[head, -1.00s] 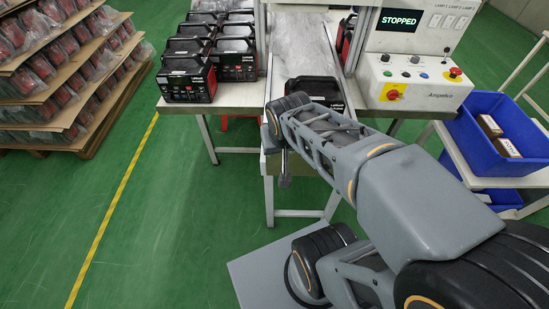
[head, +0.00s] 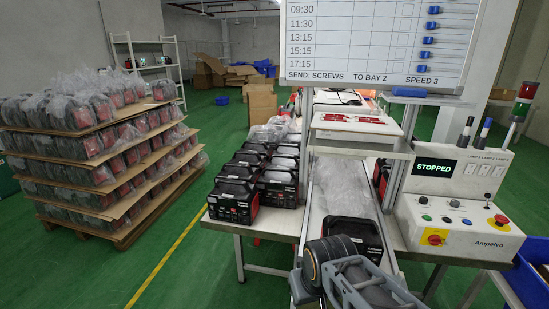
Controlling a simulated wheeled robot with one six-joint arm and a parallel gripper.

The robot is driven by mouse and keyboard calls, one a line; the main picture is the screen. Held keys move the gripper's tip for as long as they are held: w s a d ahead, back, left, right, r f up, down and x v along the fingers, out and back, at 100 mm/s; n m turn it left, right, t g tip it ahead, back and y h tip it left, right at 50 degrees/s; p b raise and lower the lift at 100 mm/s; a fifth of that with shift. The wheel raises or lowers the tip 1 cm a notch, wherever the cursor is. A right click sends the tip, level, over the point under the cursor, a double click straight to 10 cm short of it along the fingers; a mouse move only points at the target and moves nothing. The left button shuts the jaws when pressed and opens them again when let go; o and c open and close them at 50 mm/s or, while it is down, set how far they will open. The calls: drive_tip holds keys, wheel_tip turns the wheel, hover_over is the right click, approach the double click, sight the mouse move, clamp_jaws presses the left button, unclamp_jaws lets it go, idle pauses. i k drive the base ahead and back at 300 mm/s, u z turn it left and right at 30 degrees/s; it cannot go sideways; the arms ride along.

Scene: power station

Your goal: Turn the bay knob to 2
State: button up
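The white control panel (head: 462,222) stands at the right, with a display (head: 435,168) above it reading STOPPED. Its sloped face has several small buttons and black knobs (head: 447,219), a red rotary switch on a yellow plate (head: 434,238) and a red mushroom button (head: 501,220). The labels are too small to read, so I cannot tell which knob is the bay knob or where it points. Part of my arm shows at the bottom middle, left of the panel and apart from it. My gripper is out of view.
A whiteboard (head: 372,45) reads "SEND: SCREWS TO BAY 2 SPEED 3". Black-and-red units (head: 233,203) crowd the table left of the conveyor (head: 312,215). A stacked pallet (head: 95,160) stands left. A blue bin (head: 530,270) is at lower right. Green floor lies open at left.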

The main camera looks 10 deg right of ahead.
sight(455, 204)
drive_tip(key=z, duration=2.15)
drive_tip(key=k, duration=0.45)
drive_tip(key=z, duration=0.9)
drive_tip(key=i, duration=1.55)
drive_tip(key=u, duration=1.35)
drive_tip(key=i, duration=0.85)
drive_tip(key=u, duration=0.85)
